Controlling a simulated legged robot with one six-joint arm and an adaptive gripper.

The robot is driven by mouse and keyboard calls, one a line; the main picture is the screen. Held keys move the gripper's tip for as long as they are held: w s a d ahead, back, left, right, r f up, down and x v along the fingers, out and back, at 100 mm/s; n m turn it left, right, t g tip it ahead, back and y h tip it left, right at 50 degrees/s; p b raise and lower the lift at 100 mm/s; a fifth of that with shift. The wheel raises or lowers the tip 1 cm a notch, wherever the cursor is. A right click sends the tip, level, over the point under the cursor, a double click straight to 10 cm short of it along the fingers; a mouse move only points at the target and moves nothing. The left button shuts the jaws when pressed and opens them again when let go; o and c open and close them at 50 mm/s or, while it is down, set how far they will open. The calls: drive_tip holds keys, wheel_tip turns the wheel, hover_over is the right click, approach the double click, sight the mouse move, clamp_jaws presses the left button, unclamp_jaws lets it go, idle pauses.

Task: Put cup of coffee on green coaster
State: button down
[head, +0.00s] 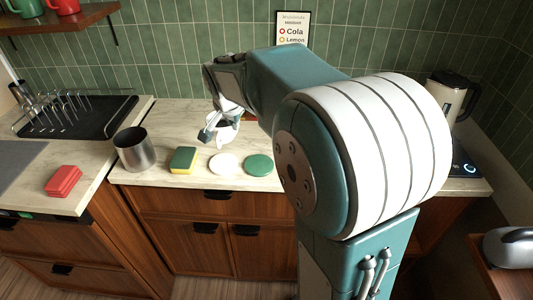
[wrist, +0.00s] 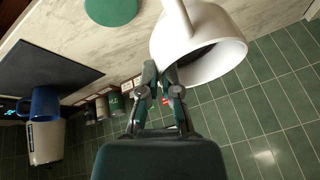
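The cup of coffee (wrist: 188,66) is white with a dark inside and fills the upper middle of the wrist view, which shows the scene turned over. In the head view the cup (head: 226,131) is small and partly covered by my gripper. My gripper (head: 208,133) has its fingers close together at the cup's rim; in the wrist view the fingertips (wrist: 161,72) look shut on the cup's wall. The green coaster (head: 259,165) lies bare near the counter's front edge, right of a white coaster (head: 224,164). I cannot tell whether the cup touches the counter.
A yellow-green sponge (head: 184,160) and a metal canister (head: 134,149) stand left of the coasters. A dish rack (head: 75,115) and red blocks (head: 63,181) are farther left. A kettle (head: 449,97) stands right, behind my arm. The tiled wall is close behind.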

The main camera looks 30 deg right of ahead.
drive_tip(key=shift+s+d+f, duration=0.65)
drive_tip(key=shift+d+f, duration=0.8)
drive_tip(key=shift+f, duration=0.35)
drive_tip(key=shift+s+d+f, duration=0.7)
drive_tip(key=shift+d+f, duration=0.7)
drive_tip(key=shift+f, duration=0.45)
drive_tip(key=shift+s+d+f, duration=0.65)
drive_tip(key=shift+d+f, duration=0.8)
drive_tip(key=shift+f, duration=0.35)
drive_tip(key=c, duration=0.8)
unclamp_jaws()
drive_tip(key=shift+f, duration=0.1)
